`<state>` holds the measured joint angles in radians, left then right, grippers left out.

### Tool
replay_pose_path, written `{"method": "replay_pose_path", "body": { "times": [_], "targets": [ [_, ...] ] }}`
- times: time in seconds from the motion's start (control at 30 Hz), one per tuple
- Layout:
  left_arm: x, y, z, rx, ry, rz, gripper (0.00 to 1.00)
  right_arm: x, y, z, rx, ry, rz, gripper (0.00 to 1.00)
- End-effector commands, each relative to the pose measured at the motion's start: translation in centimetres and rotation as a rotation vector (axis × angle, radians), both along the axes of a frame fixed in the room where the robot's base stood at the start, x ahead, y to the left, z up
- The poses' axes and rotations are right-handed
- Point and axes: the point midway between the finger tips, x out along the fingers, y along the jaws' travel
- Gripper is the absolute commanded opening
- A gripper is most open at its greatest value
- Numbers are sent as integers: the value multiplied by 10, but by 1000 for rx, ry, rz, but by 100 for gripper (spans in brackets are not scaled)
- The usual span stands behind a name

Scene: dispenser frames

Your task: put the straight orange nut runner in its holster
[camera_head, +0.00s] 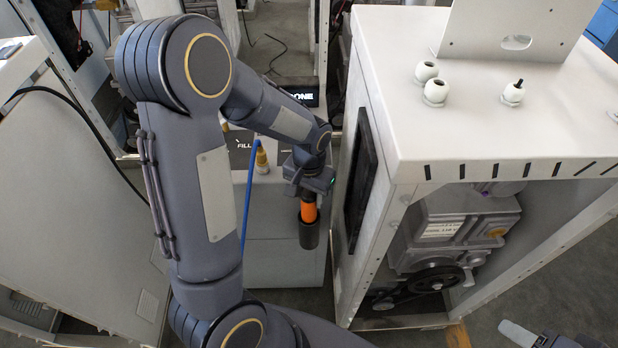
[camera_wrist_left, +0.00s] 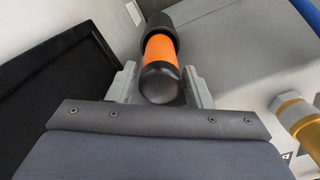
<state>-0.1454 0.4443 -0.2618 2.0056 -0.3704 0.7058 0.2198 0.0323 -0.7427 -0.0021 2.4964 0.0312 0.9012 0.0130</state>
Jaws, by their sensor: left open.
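The straight orange nut runner (camera_head: 308,212) stands upright in a black cup-like holster (camera_head: 309,235) in front of the grey dispenser cabinet. In the left wrist view the orange body (camera_wrist_left: 161,49) and its rounded black end cap show, with the far end inside the black holster (camera_wrist_left: 157,20). My left gripper (camera_head: 311,180) is at the top of the nut runner. In the left wrist view my left gripper (camera_wrist_left: 160,88) is open, one finger on each side of the black cap, with gaps visible. Part of my right gripper (camera_head: 525,338) shows at the bottom right edge; its jaws are mostly cut off.
A blue hose (camera_head: 248,195) and a brass fitting (camera_head: 262,158) are left of the holster. A white machine cabinet (camera_head: 400,110) with a black side panel (camera_head: 361,180) stands close on the right. Labels and a small display (camera_head: 300,97) are behind my arm.

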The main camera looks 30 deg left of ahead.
Motion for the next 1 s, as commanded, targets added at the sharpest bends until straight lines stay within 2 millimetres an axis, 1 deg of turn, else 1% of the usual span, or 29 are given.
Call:
{"method": "replay_pose_path", "body": {
  "times": [0.03,0.1,0.3,0.4,0.53,0.63,0.67,0.77,0.87,0.9,1.0],
  "targets": [
    [1,0,13,-2,-8,0,46,0,0,1,0,0,0,52],
    [2,0,29,-2,-8,0,46,0,0,2,0,0,0,52],
    [1,0,69,-2,-6,0,46,0,0,5,0,0,0,52],
    [1,0,83,-1,-4,0,46,0,0,5,0,0,0,52],
    [0,0,94,-2,-3,1,46,0,0,6,0,0,0,52],
    [-8,0,104,-28,-22,11,46,0,0,6,0,0,0,52],
    [-13,0,108,-44,-33,17,46,0,0,6,0,0,0,52],
    [-39,-1,127,-119,-93,41,46,0,0,6,0,0,0,52],
    [-74,-7,147,-204,-181,67,46,0,0,6,0,0,0,52],
    [-88,-10,153,-235,-216,75,46,0,0,6,0,0,0,52],
    [-120,-20,163,-296,-308,93,46,0,0,6,0,0,0,52]
  ]
}}
